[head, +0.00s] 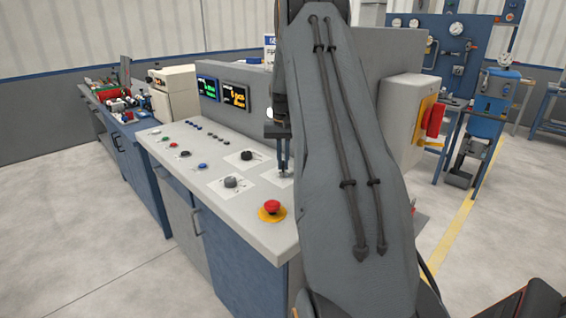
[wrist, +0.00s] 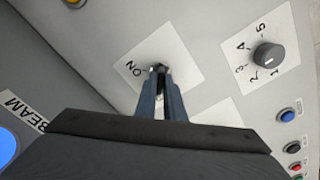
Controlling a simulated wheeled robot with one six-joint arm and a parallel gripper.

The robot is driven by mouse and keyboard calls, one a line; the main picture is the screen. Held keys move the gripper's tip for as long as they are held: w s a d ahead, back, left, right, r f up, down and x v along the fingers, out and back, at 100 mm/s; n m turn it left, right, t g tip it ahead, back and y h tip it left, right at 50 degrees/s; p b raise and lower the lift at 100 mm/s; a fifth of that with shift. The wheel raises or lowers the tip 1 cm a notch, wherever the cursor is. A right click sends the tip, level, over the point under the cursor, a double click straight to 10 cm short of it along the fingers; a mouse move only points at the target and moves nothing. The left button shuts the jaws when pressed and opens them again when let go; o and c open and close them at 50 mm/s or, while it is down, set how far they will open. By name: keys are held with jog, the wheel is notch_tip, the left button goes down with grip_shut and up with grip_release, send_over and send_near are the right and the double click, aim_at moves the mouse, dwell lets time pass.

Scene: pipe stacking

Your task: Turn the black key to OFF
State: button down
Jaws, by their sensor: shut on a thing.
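The black key (wrist: 158,67) stands on a white label plate in the wrist view, with the word ON printed to its left. Only a small dark part of it shows between the fingertips; the rest is hidden by them. My gripper (wrist: 160,84) is shut on the key, its two blue-grey fingers close together around it. In the head view my gripper (head: 283,172) points down at the panel beside my arm, and the key cannot be made out there. The OFF marking is not visible.
A grey numbered knob (wrist: 269,55) and a blue button (wrist: 287,115) lie to the right in the wrist view. In the head view, a red emergency stop (head: 271,206) stands near the front edge of the console (head: 183,172). Two small screens (head: 234,95) stand behind.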

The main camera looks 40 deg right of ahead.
aim_at(283, 163)
jog(key=shift+r, duration=0.1)
jog(key=c, duration=1.9)
grip_release()
jog(key=shift+o, duration=0.2)
jog(key=shift+r+b, duration=1.05)
jog(key=shift+r, duration=2.8)
jog(key=s+a+f+n, duration=0.2)
jog(key=a, duration=1.2)
jog(key=s+a+f+n, duration=0.3)
jog(key=s+a, duration=0.8)
jog(key=a, duration=0.1)
jog(key=s+a+f+n, duration=0.3)
jog(key=s+a+f, duration=0.1)
jog(key=s+a, duration=0.8)
jog(key=shift+t, duration=0.4)
